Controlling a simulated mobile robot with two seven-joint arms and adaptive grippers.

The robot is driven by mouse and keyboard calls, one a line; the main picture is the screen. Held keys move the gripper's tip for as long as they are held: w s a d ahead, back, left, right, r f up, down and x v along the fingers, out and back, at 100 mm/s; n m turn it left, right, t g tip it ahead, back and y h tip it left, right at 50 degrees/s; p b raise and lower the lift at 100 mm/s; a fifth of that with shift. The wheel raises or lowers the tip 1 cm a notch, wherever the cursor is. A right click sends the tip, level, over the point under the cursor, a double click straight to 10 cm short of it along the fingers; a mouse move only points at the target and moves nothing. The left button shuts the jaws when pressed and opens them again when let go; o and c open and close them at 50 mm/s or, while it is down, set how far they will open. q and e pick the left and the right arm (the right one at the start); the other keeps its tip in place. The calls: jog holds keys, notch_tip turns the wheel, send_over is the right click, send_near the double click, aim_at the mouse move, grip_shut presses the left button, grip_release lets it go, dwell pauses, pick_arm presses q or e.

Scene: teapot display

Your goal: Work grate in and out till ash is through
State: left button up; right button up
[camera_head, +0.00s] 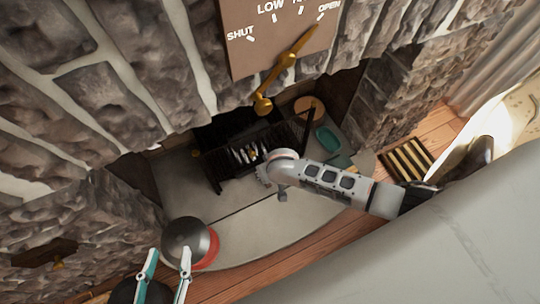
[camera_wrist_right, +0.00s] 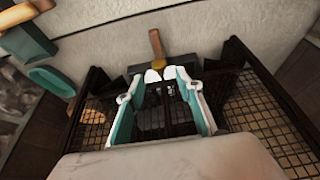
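The black metal grate (camera_head: 222,172) stands on the pale hearth inside the fireplace. Its dark mesh sides also show in the right wrist view (camera_wrist_right: 262,105). My right gripper (camera_head: 238,155) reaches into the grate from the right. In the right wrist view its teal fingers slope together and the white tips (camera_wrist_right: 161,75) nearly meet. No ash can be made out. My left gripper (camera_head: 168,252) is open and empty at lower left, beside a grey round-topped object with a red rim (camera_head: 184,238).
A brass lever (camera_head: 288,62) on the damper panel above points to OPEN. A teal scoop-like object (camera_head: 326,138) lies right of the grate. A striped floor grille (camera_head: 408,160) is farther right. Stone walls flank the opening; the front hearth (camera_head: 265,225) is mostly clear.

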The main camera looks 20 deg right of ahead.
jog(key=v, duration=0.6)
jog(key=shift+r, duration=0.3)
